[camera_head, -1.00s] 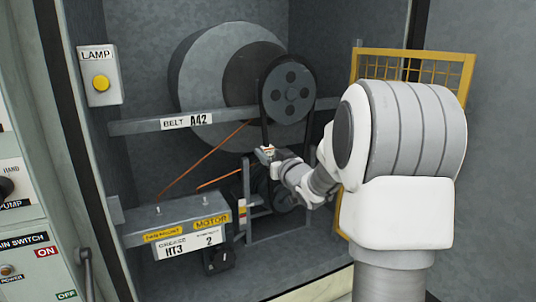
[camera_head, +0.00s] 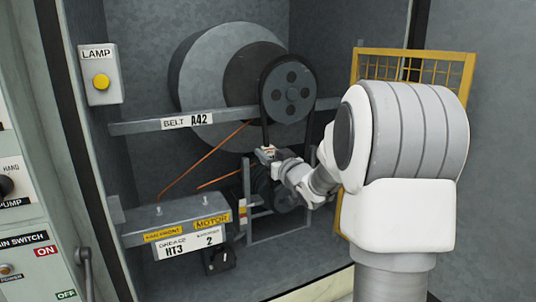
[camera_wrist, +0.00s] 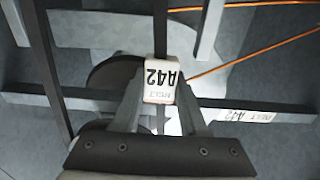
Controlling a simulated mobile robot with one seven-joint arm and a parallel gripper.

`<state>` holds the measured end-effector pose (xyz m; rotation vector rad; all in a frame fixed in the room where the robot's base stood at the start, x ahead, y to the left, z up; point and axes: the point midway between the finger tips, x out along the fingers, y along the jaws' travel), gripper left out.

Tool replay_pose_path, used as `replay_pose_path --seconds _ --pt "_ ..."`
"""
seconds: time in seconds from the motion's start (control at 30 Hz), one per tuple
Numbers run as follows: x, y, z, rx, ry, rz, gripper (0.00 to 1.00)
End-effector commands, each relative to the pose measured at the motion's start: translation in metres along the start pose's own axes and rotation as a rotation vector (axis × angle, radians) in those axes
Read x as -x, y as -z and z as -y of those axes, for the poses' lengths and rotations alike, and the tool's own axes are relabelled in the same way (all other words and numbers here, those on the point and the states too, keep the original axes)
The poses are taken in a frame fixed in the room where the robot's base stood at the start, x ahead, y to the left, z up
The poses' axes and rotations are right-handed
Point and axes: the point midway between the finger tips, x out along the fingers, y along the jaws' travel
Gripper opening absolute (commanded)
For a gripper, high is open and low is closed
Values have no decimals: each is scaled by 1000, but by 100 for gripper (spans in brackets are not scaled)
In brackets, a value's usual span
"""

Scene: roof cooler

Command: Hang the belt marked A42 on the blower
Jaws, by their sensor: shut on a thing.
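The black belt (camera_head: 265,130) loops over the upper grey pulley (camera_head: 287,89) of the blower and runs down to my gripper (camera_head: 267,154). My gripper is shut on the belt at its white tag, and the tag (camera_wrist: 161,80), marked A42, sits between the fingers in the wrist view. The large round blower housing (camera_head: 195,80) stands behind the pulley. A lower motor pulley (camera_head: 284,196) sits below, partly hidden by my arm; whether the belt goes around it cannot be told.
A grey crossbar (camera_head: 145,125) labelled BELT A42 runs across the blower. Orange lines (camera_head: 198,162) run nearby. A grey box (camera_head: 160,222) labelled MOTOR is at lower left. A yellow mesh guard (camera_head: 408,66) stands at right. A lamp switch (camera_head: 101,80) is on the left wall.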

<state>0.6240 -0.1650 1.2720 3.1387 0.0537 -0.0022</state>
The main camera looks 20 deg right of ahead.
Motion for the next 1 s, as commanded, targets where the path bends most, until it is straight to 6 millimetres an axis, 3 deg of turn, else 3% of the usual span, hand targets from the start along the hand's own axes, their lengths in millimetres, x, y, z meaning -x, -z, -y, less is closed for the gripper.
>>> replay_pose_path --seconds 1.0 --pt "0 -11 0 1 0 -2 0"
